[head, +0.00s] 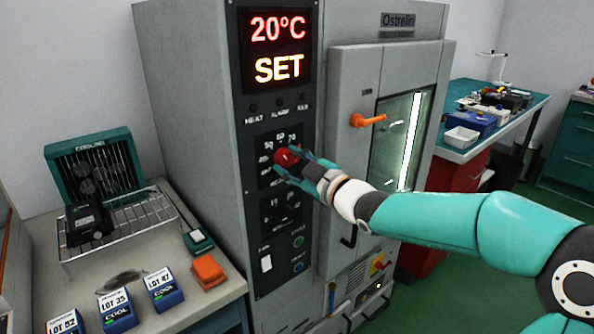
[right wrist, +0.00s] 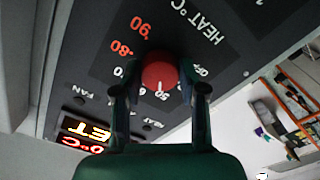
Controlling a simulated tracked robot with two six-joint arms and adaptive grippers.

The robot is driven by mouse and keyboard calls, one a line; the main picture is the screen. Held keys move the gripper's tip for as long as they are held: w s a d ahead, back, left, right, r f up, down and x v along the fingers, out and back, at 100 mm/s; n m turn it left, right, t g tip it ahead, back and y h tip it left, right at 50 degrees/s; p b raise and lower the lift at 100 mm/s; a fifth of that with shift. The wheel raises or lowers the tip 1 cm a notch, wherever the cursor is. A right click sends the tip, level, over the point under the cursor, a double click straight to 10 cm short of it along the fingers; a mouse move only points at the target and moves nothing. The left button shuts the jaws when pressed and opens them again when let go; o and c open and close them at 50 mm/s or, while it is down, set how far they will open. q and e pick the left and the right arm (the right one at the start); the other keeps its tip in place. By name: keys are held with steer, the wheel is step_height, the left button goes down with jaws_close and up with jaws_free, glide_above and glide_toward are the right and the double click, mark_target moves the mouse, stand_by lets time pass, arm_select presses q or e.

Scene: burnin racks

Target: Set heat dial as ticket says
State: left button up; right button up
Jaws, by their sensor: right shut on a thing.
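The red heat dial (head: 287,157) sits on the dark control panel (head: 262,112) of the grey oven cabinet. My right gripper (head: 296,163) is shut on the dial, with a finger on each side. In the right wrist view the dial (right wrist: 159,72) shows between the fingertips, with scale numbers such as 80 and 90 around it. The display (head: 276,48) reads 20°C in red and SET in yellow. I cannot make out a ticket. My left gripper is out of view.
A second, dark dial (head: 281,209) sits below. The oven door (head: 346,98) has an orange handle (head: 368,120), near my right arm. On the left bench are a wire rack (head: 150,220), a cooling fan unit (head: 95,165), blue lot boxes (head: 163,290) and an orange block (head: 208,272).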

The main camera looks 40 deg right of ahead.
steer(key=shift+f, duration=0.2)
steer(key=o, duration=1.2)
steer(key=shift+c, duration=0.2)
steer(key=shift+r, duration=0.1)
steer(key=shift+s, duration=0.1)
steer(key=s, duration=1.1)
steer(key=shift+s+d, duration=0.35)
steer(key=shift+d, duration=0.1)
